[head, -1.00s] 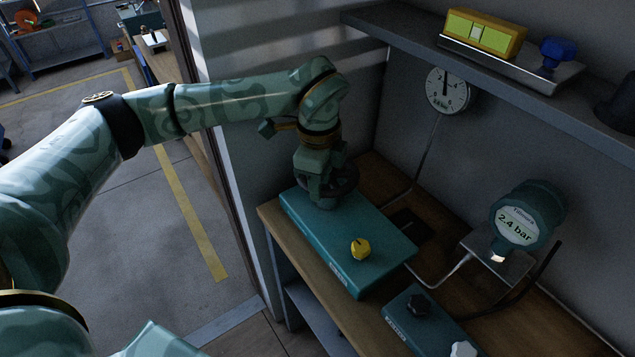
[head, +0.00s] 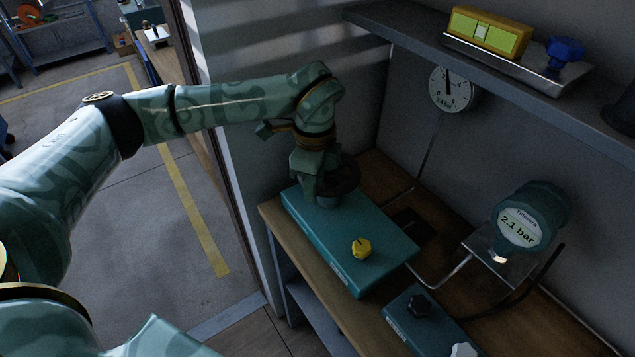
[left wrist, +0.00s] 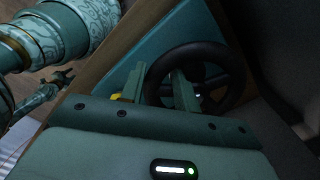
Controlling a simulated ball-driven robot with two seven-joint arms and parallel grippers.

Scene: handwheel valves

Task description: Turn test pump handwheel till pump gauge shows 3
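The dark handwheel (head: 346,178) sits at the far end of a teal box (head: 345,235) on the bench. My left gripper (head: 318,193) is down at the wheel's left side in the head view. In the left wrist view its fingers (left wrist: 157,92) straddle the rim of the wheel (left wrist: 236,75), one outside and one inside, with the rim filling the gap. The gripper hides part of the wheel. A round digital gauge (head: 520,229) on the right reads 2.1 bar; its small label is hard to read. My right gripper is not in view.
A yellow knob (head: 361,248) is on the teal box's near end. A dial gauge (head: 452,90) hangs on the wall under a shelf (head: 560,100) holding a yellow device and a blue knob.

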